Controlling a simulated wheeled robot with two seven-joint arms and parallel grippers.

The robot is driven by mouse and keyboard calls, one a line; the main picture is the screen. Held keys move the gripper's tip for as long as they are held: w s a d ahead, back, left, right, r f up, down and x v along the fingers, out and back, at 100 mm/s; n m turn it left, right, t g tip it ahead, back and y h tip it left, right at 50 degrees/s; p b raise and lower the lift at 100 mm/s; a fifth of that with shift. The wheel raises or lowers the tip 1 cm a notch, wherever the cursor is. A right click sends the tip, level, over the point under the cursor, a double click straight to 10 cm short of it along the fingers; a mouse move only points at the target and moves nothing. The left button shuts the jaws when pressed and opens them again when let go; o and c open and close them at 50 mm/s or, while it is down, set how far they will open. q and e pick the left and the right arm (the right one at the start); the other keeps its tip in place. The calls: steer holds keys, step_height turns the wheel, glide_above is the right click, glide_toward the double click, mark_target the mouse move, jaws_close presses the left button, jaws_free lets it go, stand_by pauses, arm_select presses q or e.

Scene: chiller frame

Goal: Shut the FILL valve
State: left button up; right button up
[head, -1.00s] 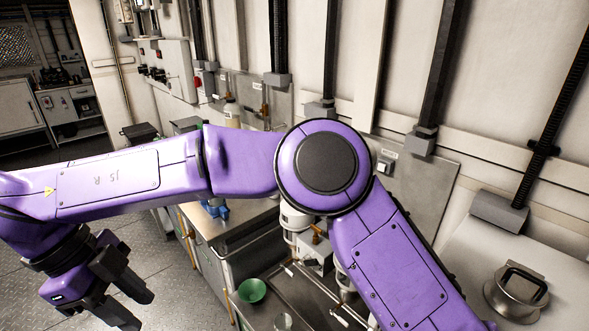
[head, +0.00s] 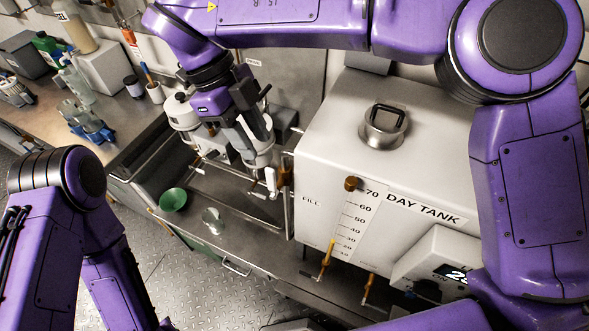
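The white day tank (head: 400,160) carries the word FILL on its left front edge. Beside that edge is a brass-coloured fitting (head: 286,170) with a small white lever (head: 271,181) hanging roughly downward next to it. I take this for the FILL valve, but its body is partly hidden and its setting cannot be read. My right gripper (head: 249,137) reaches down from above, just up and left of the lever, apart from it as far as I can see. Its dark fingers look spread, with nothing visibly held. My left arm shows at the lower left; its gripper is out of view.
White canisters stand behind my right gripper. Two small yellow-handled taps, one here (head: 328,255), sit below the gauge. A grey display box (head: 436,262) juts out at right.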

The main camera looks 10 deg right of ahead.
mark_target(269, 169)
steer(key=x, duration=0.9)
steer(key=shift+s+f+p, duration=0.15)
steer(key=shift+p, duration=0.15)
steer(key=shift+s+f, duration=0.1)
steer(key=shift+f, duration=0.15)
jaws_close()
